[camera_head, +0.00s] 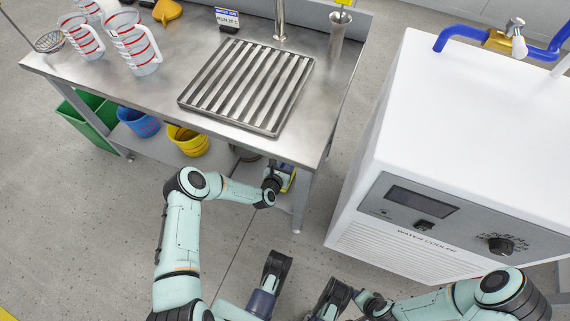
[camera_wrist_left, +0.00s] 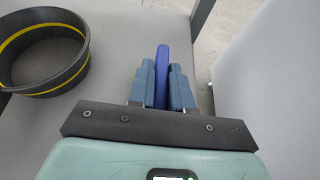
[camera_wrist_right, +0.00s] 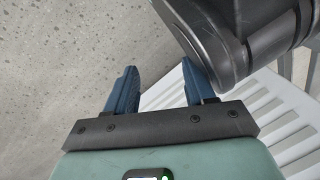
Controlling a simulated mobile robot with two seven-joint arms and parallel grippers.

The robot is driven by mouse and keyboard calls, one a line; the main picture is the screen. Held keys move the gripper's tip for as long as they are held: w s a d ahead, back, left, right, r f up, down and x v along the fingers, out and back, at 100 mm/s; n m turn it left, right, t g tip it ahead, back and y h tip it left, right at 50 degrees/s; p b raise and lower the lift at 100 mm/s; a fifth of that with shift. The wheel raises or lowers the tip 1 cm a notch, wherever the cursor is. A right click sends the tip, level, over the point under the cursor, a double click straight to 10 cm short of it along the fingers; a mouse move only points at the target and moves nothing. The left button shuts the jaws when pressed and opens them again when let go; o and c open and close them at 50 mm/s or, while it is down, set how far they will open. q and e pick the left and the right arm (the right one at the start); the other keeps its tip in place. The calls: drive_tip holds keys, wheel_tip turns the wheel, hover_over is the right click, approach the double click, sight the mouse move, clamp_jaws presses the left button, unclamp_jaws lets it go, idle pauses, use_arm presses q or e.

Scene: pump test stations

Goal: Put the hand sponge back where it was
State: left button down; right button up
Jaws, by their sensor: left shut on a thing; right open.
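My left gripper (camera_head: 280,180) reaches under the right end of the steel table, just above the lower shelf. In the left wrist view the left gripper (camera_wrist_left: 161,66) is shut on a thin blue slab, which I take to be the hand sponge (camera_wrist_left: 162,54). The fingers cover much of it. In the head view a bit of yellow shows at this gripper, too small to read clearly. My right gripper (camera_wrist_right: 157,70) is open and empty in the right wrist view, above the floor, with a dark arm part close by.
A black bin with a yellow stripe (camera_wrist_left: 75,72) stands on the shelf left of my left gripper. Yellow (camera_head: 188,141) and blue (camera_head: 140,122) buckets are farther left. A table leg (camera_head: 301,205) and the white water cooler (camera_head: 455,110) lie to the right.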

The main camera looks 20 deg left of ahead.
use_arm(q)
drive_tip(key=shift+f, duration=0.1)
drive_tip(key=c, duration=1.1)
unclamp_jaws()
drive_tip(key=shift+o, duration=0.2)
use_arm(e)
drive_tip(key=shift+s+f, duration=0.15)
drive_tip(key=shift+s, duration=0.1)
use_arm(q)
drive_tip(key=p+v, duration=0.1)
drive_tip(key=v, duration=0.2)
drive_tip(key=p+v, duration=0.1)
drive_tip(key=v, duration=0.2)
drive_tip(key=shift+w+r, duration=0.15)
drive_tip(key=shift+r, duration=0.1)
drive_tip(key=p+v, duration=0.2)
drive_tip(key=v, duration=0.4)
use_arm(e)
wheel_tip(320, 180, up, 6)
drive_tip(key=w+a, duration=0.2)
drive_tip(key=shift+t+y, duration=0.3)
drive_tip(key=shift+t, duration=0.1)
use_arm(q)
drive_tip(key=shift+f, duration=0.15)
use_arm(e)
drive_tip(key=shift+a, duration=0.1)
